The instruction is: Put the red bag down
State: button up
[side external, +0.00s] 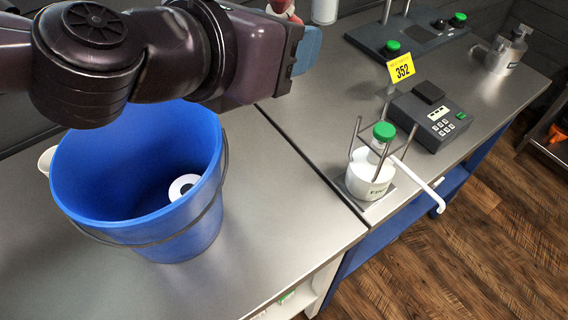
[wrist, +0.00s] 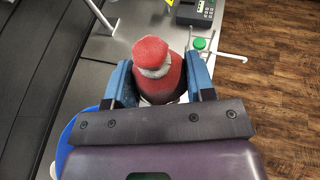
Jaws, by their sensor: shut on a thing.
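The red bag (wrist: 152,50) is between the two blue fingers of my gripper (wrist: 160,75) in the wrist view. It has a rounded red top, a pale band below it and a wider red body. My gripper is shut on it. In the side view my gripper (side external: 305,48) is high over the bench, right of the blue bucket. Only a sliver of the red bag (side external: 284,7) shows there, at the top edge. The rest of it is hidden behind my gripper or out of frame.
A blue bucket (side external: 215,228) with a white roll (side external: 183,186) inside stands on the steel bench (side external: 283,215). To the right are a white bottle with a green cap (side external: 368,180) in a metal stand, a grey keypad device (side external: 432,116) and a yellow 352 sign (side external: 400,68). The bench front is clear.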

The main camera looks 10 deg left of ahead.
aim_at(283, 225)
jog(key=shift+s+d+f, duration=0.1)
jog(key=shift+d+f, duration=0.05)
jog(key=shift+f, duration=0.35)
jog(key=shift+d+f, duration=0.15)
jog(key=shift+f, duration=0.35)
notch_tip(283, 225, down, 31)
jog(key=shift+f, duration=0.1)
jog(key=shift+f, duration=0.1)
jog(key=o, duration=0.9)
